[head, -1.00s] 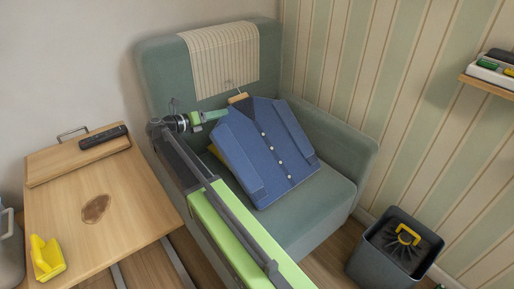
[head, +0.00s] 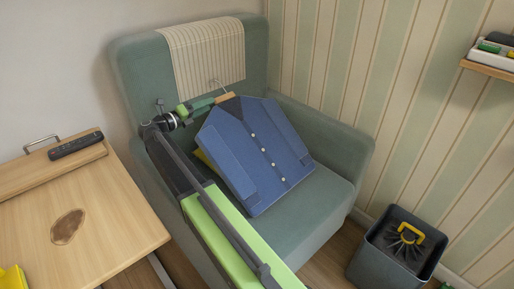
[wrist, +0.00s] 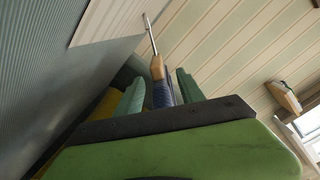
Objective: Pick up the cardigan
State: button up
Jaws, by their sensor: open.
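The blue cardigan (head: 250,150) hangs on a wooden hanger (head: 225,98) with a metal hook. It leans tilted on the seat of the green armchair (head: 310,205). My gripper (head: 212,102) is at the cardigan's upper left, close to the hanger. In the wrist view, my gripper (wrist: 160,92) is open, with one green finger on each side of the cardigan's edge (wrist: 163,94). The hanger (wrist: 157,67) rises beyond the fingers. Gaps show beside the cardigan, and I cannot tell whether either finger touches it.
A yellow thing (head: 204,158) is mostly hidden behind the cardigan. A striped cloth (head: 205,55) drapes over the chair back. A wooden table (head: 100,230) with a black remote (head: 76,144) stands left. A dark bin (head: 385,255) stands right, below a wall shelf (head: 488,68).

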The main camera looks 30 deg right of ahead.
aim_at(217, 102)
jog(key=x, duration=0.5)
jog(key=shift+w+d+f, duration=0.25)
jog(key=shift+d, duration=0.05)
jog(key=shift+a, duration=0.1)
grip_shut()
dwell(1.0)
